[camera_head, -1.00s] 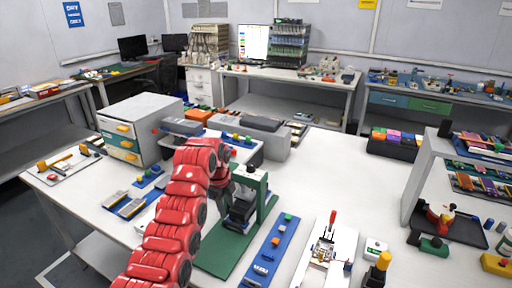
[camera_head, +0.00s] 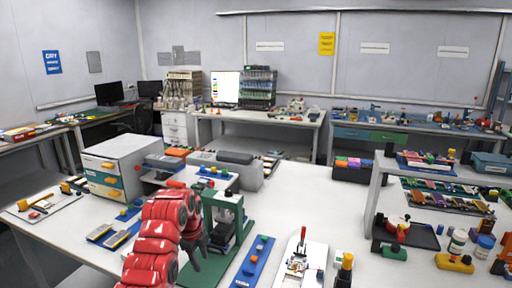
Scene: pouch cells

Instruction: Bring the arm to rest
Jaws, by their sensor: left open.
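My left arm is red and segmented and comes in from the bottom left. Its left gripper (camera_head: 199,243) is small, dark and partly hidden by the red wrist; it is open, just left of the green press (camera_head: 224,222), and I see nothing held in it. I cannot tell whether it touches the press. The press stands upright on a green base on the white table (camera_head: 312,196). Flat silver pouch cells (camera_head: 116,239) lie on a blue mat to the left of the arm. My right gripper is not in view.
A blue strip (camera_head: 256,262) with small blocks and a white plate with a red-handled tool (camera_head: 302,262) lie right of the press. A grey drawer cabinet (camera_head: 119,165) stands back left. A shelf (camera_head: 376,200) stands at right. The table's middle is clear.

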